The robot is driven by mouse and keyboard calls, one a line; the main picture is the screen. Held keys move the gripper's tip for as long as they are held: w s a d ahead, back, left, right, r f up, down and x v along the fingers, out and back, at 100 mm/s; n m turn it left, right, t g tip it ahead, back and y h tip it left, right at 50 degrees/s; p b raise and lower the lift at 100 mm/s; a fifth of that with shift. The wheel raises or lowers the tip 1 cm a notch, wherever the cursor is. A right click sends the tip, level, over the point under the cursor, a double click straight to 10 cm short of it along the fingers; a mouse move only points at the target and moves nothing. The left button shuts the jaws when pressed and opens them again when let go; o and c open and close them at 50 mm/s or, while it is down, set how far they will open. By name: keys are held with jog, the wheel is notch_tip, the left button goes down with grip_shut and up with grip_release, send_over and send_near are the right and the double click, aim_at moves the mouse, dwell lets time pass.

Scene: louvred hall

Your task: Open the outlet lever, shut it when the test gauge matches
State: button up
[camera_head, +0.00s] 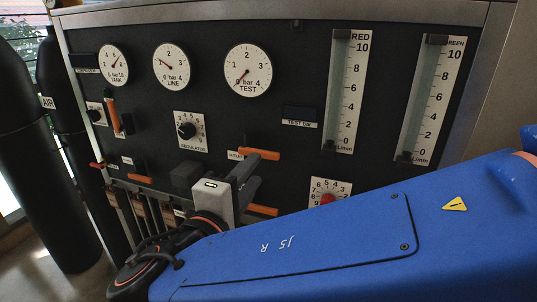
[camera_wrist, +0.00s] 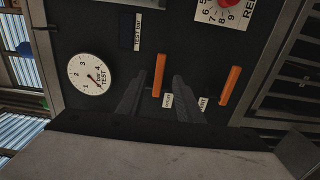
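The outlet lever (camera_head: 262,154) is an orange bar on the black panel, lying nearly level beside its label in the head view. It also shows in the wrist view (camera_wrist: 159,75), between and beyond my fingertips. My gripper (camera_wrist: 156,85) is open, its two dark fingers apart on either side of the lever; I cannot tell whether they touch it. In the head view my gripper (camera_head: 250,172) is just below the lever. The test gauge (camera_head: 248,70) is a white 0–4 bar dial with its needle low, near 0. It also shows in the wrist view (camera_wrist: 91,74).
A second orange lever (camera_head: 262,210) sits below, partly behind my gripper. A regulator knob (camera_head: 187,130), line gauge (camera_head: 171,66) and tank gauge (camera_head: 114,65) are to the left. A dark display (camera_head: 300,112) is above the "TEST bar" label. Black cylinders (camera_head: 40,160) stand at far left.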

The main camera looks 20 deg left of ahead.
aim_at(265, 157)
jog(key=shift+w+d, duration=0.2)
jog(key=shift+w, duration=1.9)
jog(key=shift+w+d, duration=0.15)
jog(key=shift+w, duration=1.95)
grip_shut()
